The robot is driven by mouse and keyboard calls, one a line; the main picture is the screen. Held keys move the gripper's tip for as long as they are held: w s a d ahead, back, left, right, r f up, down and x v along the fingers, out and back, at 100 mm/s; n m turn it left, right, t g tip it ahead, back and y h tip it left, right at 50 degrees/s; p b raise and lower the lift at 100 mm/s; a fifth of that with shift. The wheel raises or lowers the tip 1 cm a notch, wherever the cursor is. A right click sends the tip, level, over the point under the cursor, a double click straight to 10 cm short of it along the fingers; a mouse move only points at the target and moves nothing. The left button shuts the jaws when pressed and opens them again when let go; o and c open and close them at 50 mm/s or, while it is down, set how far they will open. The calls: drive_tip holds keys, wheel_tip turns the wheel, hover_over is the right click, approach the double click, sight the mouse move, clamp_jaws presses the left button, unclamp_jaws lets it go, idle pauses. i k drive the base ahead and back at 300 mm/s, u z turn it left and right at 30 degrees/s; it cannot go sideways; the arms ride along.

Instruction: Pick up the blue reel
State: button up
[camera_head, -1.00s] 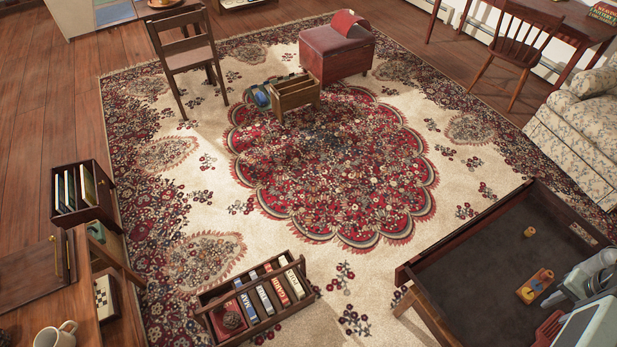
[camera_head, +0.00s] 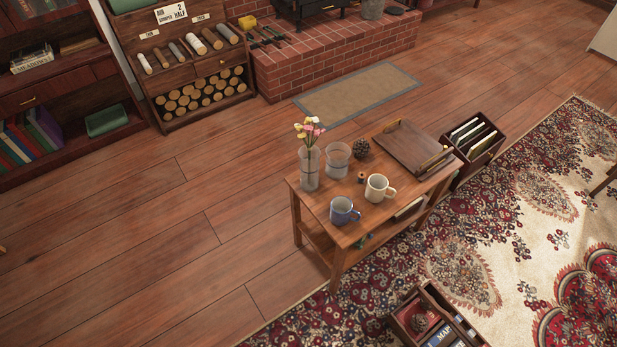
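I see no blue reel in the current head view. A wooden side table (camera_head: 313,204) stands at the middle right. On it are a blue mug (camera_head: 342,211), a cream mug (camera_head: 378,188), a glass vase with flowers (camera_head: 309,169), a clear glass (camera_head: 338,160), a pinecone (camera_head: 361,148) and a small brown spool-like thing (camera_head: 361,178). Part of something green-blue on its lower shelf is mostly hidden, and I cannot tell what it is. My gripper is not in view.
A wooden tray (camera_head: 408,148) lies at the table's right end. A record crate (camera_head: 474,143) stands beyond it. A box of books (camera_head: 408,318) sits on the patterned rug (camera_head: 562,243). A log rack (camera_head: 190,80) and brick hearth (camera_head: 330,60) line the back. Bare floor (camera_head: 130,230) is free at left.

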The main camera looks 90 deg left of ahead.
sight(361, 176)
drive_tip(key=u, duration=2.7)
drive_tip(key=k, duration=0.45)
drive_tip(key=u, duration=0.15)
drive_tip(key=i, duration=0.45)
drive_tip(key=u, duration=1.15)
drive_tip(key=i, duration=3.7)
